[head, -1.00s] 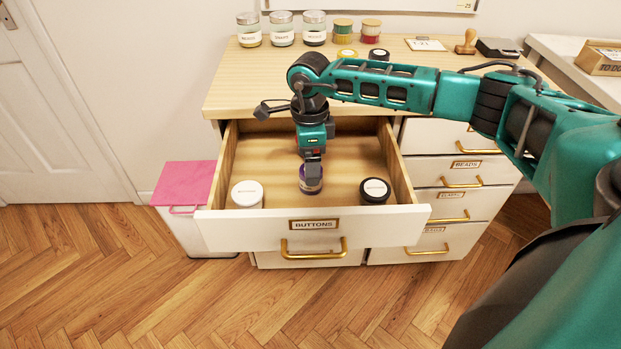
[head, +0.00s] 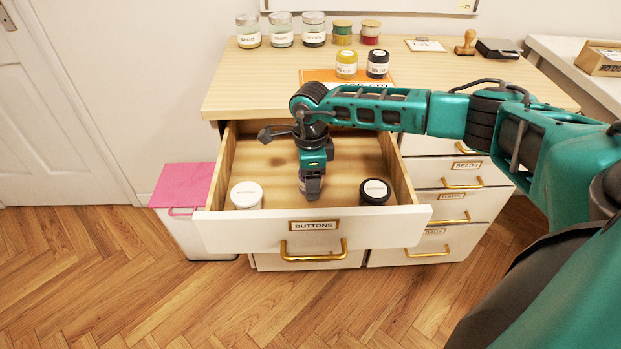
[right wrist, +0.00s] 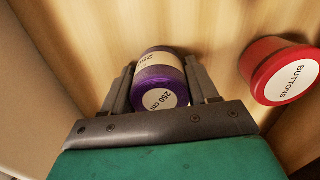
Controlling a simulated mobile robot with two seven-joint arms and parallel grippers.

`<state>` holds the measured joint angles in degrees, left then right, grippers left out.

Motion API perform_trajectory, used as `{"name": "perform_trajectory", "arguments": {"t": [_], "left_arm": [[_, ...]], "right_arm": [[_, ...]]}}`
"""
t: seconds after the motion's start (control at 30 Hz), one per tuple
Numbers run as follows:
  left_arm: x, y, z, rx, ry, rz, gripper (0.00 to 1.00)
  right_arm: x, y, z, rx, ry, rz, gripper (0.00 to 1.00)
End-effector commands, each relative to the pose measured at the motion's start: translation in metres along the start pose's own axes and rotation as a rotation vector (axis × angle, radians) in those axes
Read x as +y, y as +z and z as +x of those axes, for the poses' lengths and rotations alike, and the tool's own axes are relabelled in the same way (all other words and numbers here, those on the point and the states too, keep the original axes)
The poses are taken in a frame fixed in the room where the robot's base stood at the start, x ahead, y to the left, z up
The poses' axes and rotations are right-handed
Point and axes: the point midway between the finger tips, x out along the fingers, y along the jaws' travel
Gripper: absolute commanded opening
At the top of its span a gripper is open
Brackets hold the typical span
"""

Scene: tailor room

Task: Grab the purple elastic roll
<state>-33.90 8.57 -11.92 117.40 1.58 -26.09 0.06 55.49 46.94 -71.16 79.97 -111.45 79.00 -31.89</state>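The purple elastic roll (right wrist: 161,82), with a pale "250 cm" label, stands in the open drawer. In the right wrist view it is between the two fingers of my right gripper (right wrist: 160,85). The fingers are apart, one on each side, very close to the roll; I see no clear grip. In the head view my right gripper (head: 311,190) points down into the drawer and mostly hides the roll. My left gripper is not in view.
The "BUTTONS" drawer (head: 265,232) also holds a white-lidded jar (head: 246,195) and a black-lidded jar (head: 374,191). A red-lidded jar (right wrist: 287,75) is right of the roll. A yellow roll (head: 346,64) and a black roll (head: 377,64) stand on the counter (head: 250,85).

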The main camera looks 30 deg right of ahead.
Motion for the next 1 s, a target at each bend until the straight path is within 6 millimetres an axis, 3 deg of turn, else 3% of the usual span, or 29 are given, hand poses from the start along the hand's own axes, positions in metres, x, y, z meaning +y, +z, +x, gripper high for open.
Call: {"name": "perform_trajectory", "arguments": {"t": [0.37,0.77,1.0], "left_arm": [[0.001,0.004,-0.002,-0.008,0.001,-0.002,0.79],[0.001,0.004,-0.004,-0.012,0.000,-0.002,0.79],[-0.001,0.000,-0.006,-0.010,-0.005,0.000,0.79]], "right_arm": [[0.000,0.000,-0.001,0.000,0.000,0.000,0.24],[-0.001,0.000,-0.011,-0.002,-0.001,0.000,0.24],[-0.001,0.000,-0.055,-0.003,-0.005,0.000,0.24]]}}
